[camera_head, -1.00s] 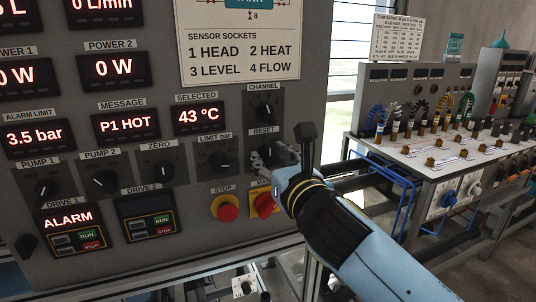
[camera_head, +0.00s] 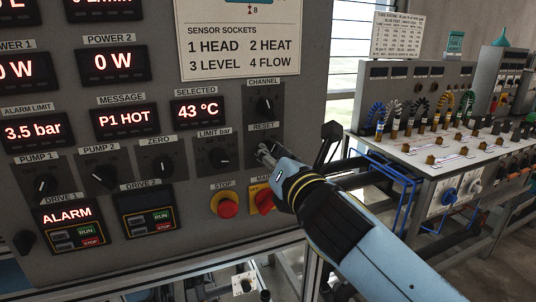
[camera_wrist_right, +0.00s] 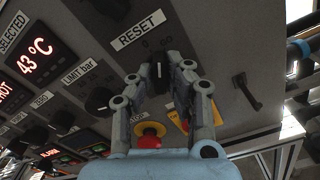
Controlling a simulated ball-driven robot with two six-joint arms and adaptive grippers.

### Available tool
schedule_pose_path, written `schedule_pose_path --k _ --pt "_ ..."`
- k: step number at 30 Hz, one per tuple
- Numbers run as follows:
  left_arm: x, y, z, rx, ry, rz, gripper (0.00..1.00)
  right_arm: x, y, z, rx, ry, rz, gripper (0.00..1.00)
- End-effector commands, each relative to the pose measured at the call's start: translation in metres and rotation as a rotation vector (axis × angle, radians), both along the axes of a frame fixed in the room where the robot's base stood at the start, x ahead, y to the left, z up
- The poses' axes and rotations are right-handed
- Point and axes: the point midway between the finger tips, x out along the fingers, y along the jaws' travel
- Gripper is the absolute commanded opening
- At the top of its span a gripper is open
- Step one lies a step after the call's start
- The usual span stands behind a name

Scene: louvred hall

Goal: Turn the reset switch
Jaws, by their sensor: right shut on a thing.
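The reset switch is a dark knob on a black plate under the RESET label (camera_head: 263,126). In the right wrist view the knob (camera_wrist_right: 158,72) sits between my fingertips, below its RESET label (camera_wrist_right: 138,29). My right gripper (camera_head: 265,152) is at the panel and also shows in the right wrist view (camera_wrist_right: 158,78). It is shut on the knob, one finger on each side. In the head view the fingers cover most of the knob. The MESSAGE display (camera_head: 123,122) reads P1 HOT. My left gripper is not in view.
The CHANNEL knob (camera_head: 264,104) is just above, and the LIMIT bar knob (camera_head: 220,157) is to the left. The red STOP button (camera_head: 227,206) and the red-yellow main switch (camera_head: 263,199) are close below. A bench with cables (camera_head: 455,146) stands at the right.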

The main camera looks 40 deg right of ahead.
Motion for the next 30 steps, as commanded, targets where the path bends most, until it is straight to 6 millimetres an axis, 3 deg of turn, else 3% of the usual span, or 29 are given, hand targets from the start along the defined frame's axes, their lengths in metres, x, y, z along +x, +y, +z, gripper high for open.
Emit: schedule_pose_path --k 2,3,8,17,30 --pt "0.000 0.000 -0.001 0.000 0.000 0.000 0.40 0.000 0.000 -0.001 0.012 -0.003 0.000 0.00" --pt "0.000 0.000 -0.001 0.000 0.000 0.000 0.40 0.000 0.000 0.000 0.010 -0.002 0.000 0.18" --pt "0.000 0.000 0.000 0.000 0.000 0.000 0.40 0.000 0.000 0.000 0.008 -0.002 0.000 0.39" --pt "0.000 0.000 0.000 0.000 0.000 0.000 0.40 -0.002 0.001 0.000 0.007 -0.002 0.000 0.40" --pt "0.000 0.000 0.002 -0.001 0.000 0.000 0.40 -0.055 0.013 -0.001 0.007 0.001 0.000 0.40"
